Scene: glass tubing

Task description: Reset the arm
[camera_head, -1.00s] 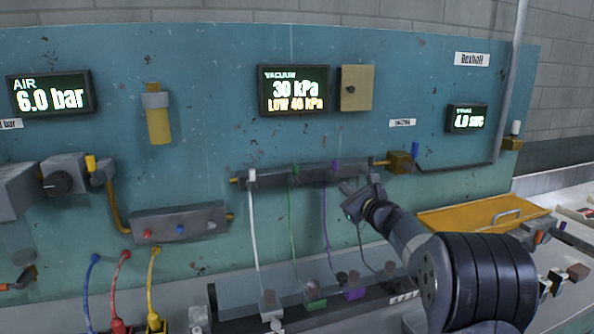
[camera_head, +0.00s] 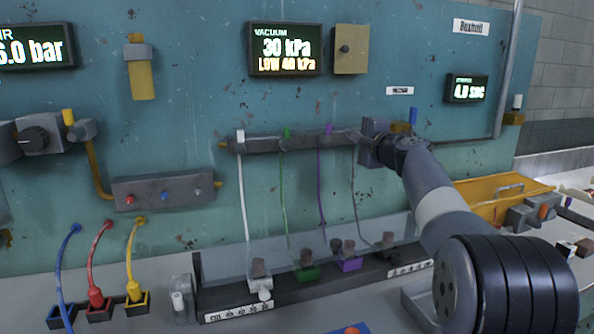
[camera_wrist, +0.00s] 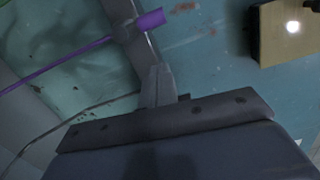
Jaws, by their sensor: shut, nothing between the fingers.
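My gripper (camera_wrist: 158,86) is in the wrist view, its narrow fingers together with nothing between them. The manifold carries a white fitting (camera_head: 241,136), a green fitting (camera_head: 287,133) and a purple fitting (camera_head: 328,130), each with a thin tube hanging down. A grey tube (camera_head: 354,190) hangs just left of my gripper. The purple fitting also shows in the wrist view (camera_wrist: 150,19), beyond the fingertips.
Below the manifold stands a dark rack (camera_head: 325,284) with a clear screen and several coloured blocks. A beige box (camera_head: 350,50) is on the panel above. An orange tray (camera_head: 500,195) lies to the right. Blue, red and yellow cables stand at lower left.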

